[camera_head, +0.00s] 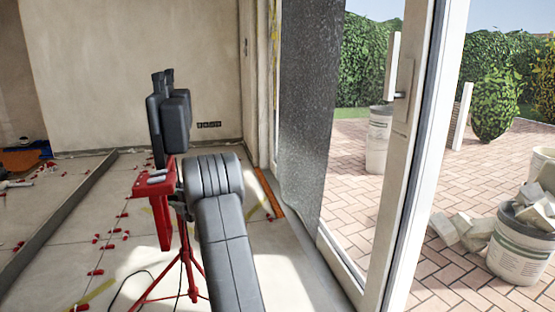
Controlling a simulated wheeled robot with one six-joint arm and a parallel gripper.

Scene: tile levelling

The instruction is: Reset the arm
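My arm (228,245) rises from the bottom middle of the head view, dark grey and jointed. Its far part stands upright above a red stand. My gripper (163,77) seems to be the small dark pair of tips at the top, pointing up. The tips are small and partly overlapped by the arm's dark body, so I cannot tell whether they are open or shut. I see nothing held between them.
A red tripod stand (188,255) with small grey pieces on top is close beside my arm. Red tile clips (97,272) dot the floor. An open glass door (395,190) stands right; outside are buckets (520,250) of rubble. An orange level (268,193) lies by the doorway.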

